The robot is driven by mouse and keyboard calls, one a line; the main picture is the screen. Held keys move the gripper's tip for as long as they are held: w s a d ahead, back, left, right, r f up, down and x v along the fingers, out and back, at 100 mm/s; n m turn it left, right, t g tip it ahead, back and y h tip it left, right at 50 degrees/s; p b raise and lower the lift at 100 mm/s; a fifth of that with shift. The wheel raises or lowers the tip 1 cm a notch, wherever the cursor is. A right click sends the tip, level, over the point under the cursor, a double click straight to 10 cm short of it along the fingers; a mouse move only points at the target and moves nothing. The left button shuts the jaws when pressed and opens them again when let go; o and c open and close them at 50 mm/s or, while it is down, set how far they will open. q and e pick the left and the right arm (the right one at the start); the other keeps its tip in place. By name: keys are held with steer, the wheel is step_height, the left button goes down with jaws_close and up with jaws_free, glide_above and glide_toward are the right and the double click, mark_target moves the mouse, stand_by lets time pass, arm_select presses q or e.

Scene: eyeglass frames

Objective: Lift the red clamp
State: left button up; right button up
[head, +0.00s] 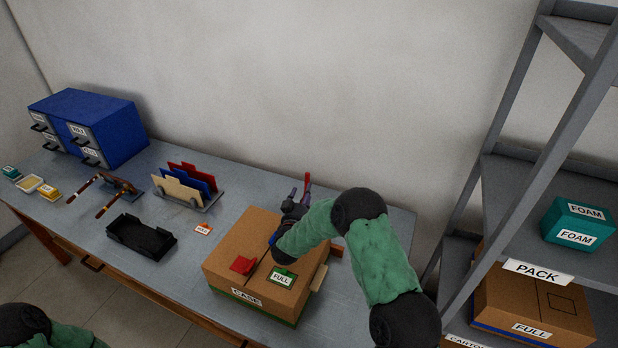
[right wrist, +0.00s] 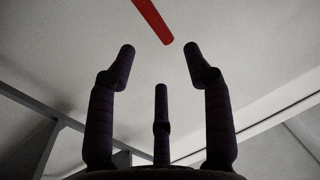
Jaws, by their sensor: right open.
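A slim red bar, which looks like the red clamp (head: 307,181), stands up at the back of the table behind the carton; its lower part is hidden by my gripper. In the right wrist view, the end of a red bar (right wrist: 153,20) shows beyond the fingertips, at the top. My right gripper (head: 294,204) is just left of and in front of the red bar in the head view. In the wrist view its fingers (right wrist: 160,62) are spread with nothing between them. My left gripper is out of view; only part of that arm shows at bottom left.
A brown carton (head: 227,262) marked CASE, with a red piece (head: 243,265) and green FULL label on top, stands below my right forearm. Shelving (head: 490,210) stands right.

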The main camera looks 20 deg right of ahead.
mark_target(308, 179)
steer(key=x, duration=0.9)
jaws_close()
